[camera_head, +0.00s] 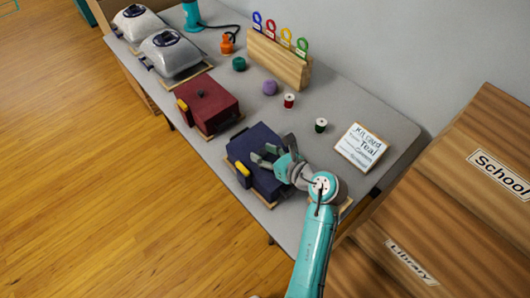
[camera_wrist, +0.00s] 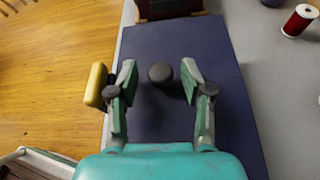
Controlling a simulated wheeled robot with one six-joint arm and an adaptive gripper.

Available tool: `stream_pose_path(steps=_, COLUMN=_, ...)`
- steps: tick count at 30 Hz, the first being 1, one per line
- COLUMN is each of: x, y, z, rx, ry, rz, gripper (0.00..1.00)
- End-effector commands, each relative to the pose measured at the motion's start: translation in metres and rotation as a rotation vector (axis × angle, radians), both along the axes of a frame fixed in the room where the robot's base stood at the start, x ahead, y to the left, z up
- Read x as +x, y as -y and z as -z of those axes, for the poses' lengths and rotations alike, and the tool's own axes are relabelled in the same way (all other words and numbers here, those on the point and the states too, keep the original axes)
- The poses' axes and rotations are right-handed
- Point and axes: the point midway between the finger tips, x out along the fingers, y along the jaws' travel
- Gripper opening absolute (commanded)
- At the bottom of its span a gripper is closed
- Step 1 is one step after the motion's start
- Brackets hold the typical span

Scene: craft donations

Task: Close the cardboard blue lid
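The dark blue box (camera_head: 250,143) stands on a thin board on the grey table, and its flat top fills the middle of the wrist view (camera_wrist: 215,45). The blue lid looks down flat on the box; I cannot see the seam well enough to tell if it is fully shut. A yellow piece (camera_head: 243,175) sticks out at the box's front side and shows left of my fingers in the wrist view (camera_wrist: 96,85). A dark round knob (camera_wrist: 160,73) shows between my fingers. My gripper (camera_head: 273,150) is open and empty over the lid; I cannot tell if it touches.
A dark red box (camera_head: 208,103) with a yellow piece stands to the left. Thread spools (camera_head: 321,125), a wooden rack (camera_head: 278,60) and a lettered sign (camera_head: 361,147) stand behind. Large wooden boxes (camera_head: 470,170) stand at the right. The front table edge is close.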

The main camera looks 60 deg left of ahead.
Motion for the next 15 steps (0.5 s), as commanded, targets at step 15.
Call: stream_pose_path(steps=15, x=0.015, y=0.045, z=-0.019, rx=0.002, ry=0.002, rz=0.004, gripper=0.50)
